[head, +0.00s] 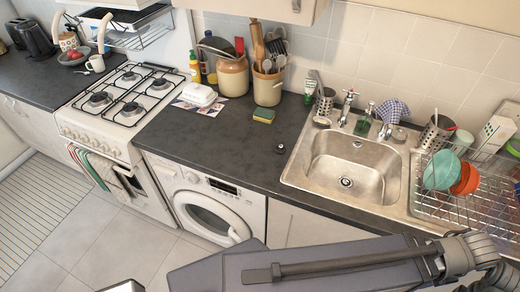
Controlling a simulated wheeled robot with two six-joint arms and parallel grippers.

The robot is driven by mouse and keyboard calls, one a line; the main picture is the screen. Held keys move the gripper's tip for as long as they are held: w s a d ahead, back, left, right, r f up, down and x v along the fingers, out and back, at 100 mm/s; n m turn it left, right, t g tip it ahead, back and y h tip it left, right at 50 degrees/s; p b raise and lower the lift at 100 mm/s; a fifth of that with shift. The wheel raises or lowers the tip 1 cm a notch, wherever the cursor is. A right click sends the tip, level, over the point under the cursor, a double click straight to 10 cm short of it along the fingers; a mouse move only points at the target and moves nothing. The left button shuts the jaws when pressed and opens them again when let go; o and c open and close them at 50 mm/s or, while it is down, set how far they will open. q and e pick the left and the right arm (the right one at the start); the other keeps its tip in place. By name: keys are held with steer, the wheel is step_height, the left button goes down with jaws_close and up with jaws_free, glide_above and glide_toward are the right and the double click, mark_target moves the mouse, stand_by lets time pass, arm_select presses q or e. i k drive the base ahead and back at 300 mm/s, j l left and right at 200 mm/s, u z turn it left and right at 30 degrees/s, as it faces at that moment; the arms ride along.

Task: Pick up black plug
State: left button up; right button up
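The black plug (280,148) is a small dark piece on the dark grey counter (225,148), just left of the sink (352,157). It lies apart from other things, with bare counter around it. My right arm crosses the bottom of the head view from the right, below the counter's front edge. No fingertips of my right gripper can be made out. My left gripper cannot be made out either; only a small pale and dark piece shows at the bottom edge. Nothing of mine touches the plug.
A yellow-green sponge (263,116), a white butter dish (200,95) and a utensil crock (267,87) stand behind the plug. The gas hob (125,93) is at left. A dish rack (470,200) with bowls is at right. The washing machine (210,203) is under the counter.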

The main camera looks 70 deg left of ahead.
mark_target(281, 148)
steer(key=u, duration=1.85)
steer(key=i+l+u, duration=0.25)
steer(key=u, duration=0.2)
steer(key=i+l, duration=0.15)
